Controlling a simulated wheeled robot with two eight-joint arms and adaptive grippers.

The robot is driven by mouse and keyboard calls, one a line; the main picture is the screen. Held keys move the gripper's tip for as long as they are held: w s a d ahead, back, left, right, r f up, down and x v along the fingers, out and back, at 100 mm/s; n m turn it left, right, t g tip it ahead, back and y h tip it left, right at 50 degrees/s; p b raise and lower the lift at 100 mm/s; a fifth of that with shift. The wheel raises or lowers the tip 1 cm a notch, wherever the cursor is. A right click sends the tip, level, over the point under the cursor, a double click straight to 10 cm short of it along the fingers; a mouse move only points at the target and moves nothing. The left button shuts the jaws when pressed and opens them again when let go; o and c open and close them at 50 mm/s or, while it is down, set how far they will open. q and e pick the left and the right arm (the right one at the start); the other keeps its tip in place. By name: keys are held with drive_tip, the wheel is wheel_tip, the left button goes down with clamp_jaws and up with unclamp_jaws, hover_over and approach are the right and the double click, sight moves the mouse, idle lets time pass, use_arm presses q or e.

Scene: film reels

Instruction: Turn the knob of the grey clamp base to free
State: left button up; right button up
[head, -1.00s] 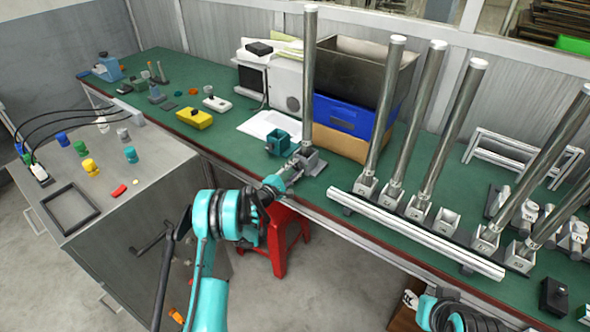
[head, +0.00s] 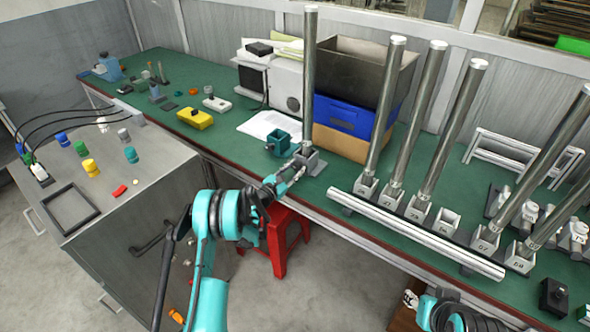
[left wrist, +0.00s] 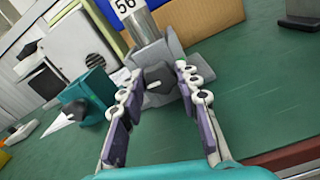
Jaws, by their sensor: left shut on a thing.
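The grey clamp base (head: 313,162) stands on the green bench near its front edge, with a tall silver pole (head: 309,80) upright in it. In the left wrist view the clamp base (left wrist: 172,62) shows its dark grey knob (left wrist: 156,77) facing me, with a pale mark on it. My left gripper (head: 294,170) reaches the base from the front left. In the left wrist view its two fingers (left wrist: 158,84) are on either side of the knob, shut on it. The pole's label reads 56. My right gripper is out of view.
A teal open block (head: 278,144) stands just left of the base. A blue bin (head: 343,116) and a cardboard box (head: 340,143) are behind it. A red stool (head: 282,240) is below.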

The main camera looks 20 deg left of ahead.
use_arm(q)
drive_tip(key=shift+o, duration=0.2)
drive_tip(key=shift+n, duration=0.6)
drive_tip(key=shift+c, duration=0.2)
drive_tip(key=o, duration=1.2)
drive_tip(key=v, duration=1.2)
